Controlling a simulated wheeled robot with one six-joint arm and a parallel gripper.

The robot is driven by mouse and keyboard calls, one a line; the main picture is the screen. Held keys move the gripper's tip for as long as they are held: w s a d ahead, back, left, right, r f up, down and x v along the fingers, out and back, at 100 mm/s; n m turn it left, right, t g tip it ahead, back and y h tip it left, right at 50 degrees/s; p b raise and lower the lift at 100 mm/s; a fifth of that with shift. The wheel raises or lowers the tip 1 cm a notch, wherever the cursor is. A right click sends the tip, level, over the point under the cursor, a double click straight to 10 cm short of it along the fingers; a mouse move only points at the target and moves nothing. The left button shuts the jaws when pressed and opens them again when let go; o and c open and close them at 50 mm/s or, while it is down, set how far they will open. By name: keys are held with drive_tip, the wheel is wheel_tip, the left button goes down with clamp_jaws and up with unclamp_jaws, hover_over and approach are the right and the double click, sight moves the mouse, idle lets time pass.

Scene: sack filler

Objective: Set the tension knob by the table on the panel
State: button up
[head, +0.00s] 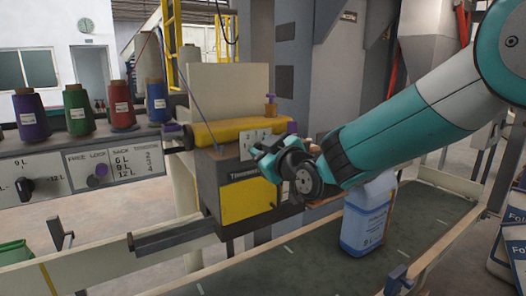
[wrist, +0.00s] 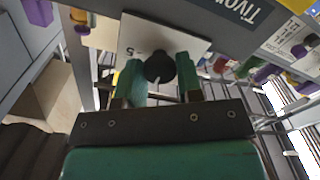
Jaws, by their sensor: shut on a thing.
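The tension knob (wrist: 160,67) is black and round, on a white dial plate (wrist: 133,33) marked with figures, one looking like a 5. Its pointer setting is too small to read. My gripper (wrist: 161,76) has its two green fingers shut on the knob, one on each side. In the head view my gripper (head: 264,158) is at the front of the grey and yellow sewing head (head: 247,200) and hides the knob; part of the dial plate (head: 250,140) shows above it. The printed table (head: 116,167) on the panel at left has SACK and TENSION columns, with 6 L, 9 L and 12 L rows.
A blue-white jug (head: 367,215) stands on the conveyor (head: 430,215) below my arm.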

drive_tip(key=o, duration=0.9)
drive_tip(key=shift+s, duration=0.1)
drive_tip(key=b+v, duration=0.5)
drive_tip(key=v, duration=1.2)
drive_tip(key=shift+s+d, duration=0.15)
drive_tip(key=shift+d, duration=0.05)
